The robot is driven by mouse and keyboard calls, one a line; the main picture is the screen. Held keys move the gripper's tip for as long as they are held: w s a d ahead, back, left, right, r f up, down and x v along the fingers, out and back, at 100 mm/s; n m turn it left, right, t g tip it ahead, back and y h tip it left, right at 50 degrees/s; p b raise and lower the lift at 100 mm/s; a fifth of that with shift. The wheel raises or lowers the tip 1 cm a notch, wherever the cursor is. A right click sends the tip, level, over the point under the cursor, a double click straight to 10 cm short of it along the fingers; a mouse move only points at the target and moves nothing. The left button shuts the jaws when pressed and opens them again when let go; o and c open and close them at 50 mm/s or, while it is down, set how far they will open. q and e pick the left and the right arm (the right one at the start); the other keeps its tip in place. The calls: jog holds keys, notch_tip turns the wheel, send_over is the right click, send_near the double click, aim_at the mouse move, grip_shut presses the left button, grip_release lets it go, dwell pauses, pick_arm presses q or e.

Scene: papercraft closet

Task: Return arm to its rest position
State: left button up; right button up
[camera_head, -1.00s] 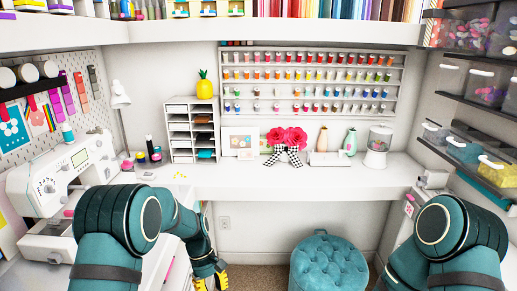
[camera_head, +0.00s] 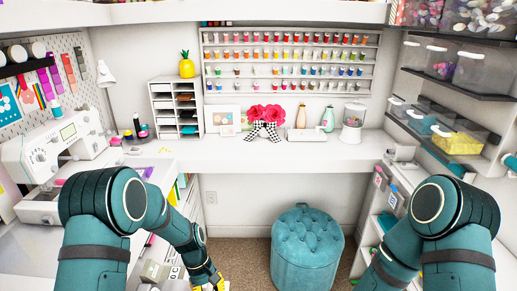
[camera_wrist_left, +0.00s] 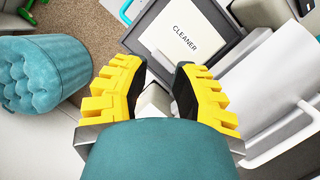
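My left gripper (camera_wrist_left: 160,92) shows large in the left wrist view, with its yellow-and-black fingers spread apart. I see nothing held between them. Behind the fingers is a grey container with a "CLEANER" label (camera_wrist_left: 194,34); I cannot tell the gap to it. In the head view my left arm (camera_head: 170,225) reaches down at the lower left, and only a bit of the yellow gripper shows at the bottom edge. My right arm (camera_head: 440,225) is bent at the lower right, and its gripper is out of the frame.
A teal tufted stool (camera_head: 307,250) stands on the carpet between my arms. The white desk (camera_head: 270,153) runs along the back. A sewing machine (camera_head: 60,150) is at left. Shelves with clear bins (camera_head: 480,70) are at right. Floor around the stool is partly clear.

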pick_arm(q)
jog(key=s+d+f+m+t, duration=0.1)
jog(key=s+f+m+t, duration=0.1)
jog(key=s, duration=0.5)
jog(key=s+d+f+m+t+h, duration=0.1)
jog(key=s+d+f+m+t, duration=0.1)
jog(key=s, duration=0.6)
jog(key=shift+d+f+m+b, duration=0.3)
jog(key=shift+f+m+b, duration=0.15)
jog(key=shift+f, duration=0.45)
jog(key=shift+r, duration=0.1)
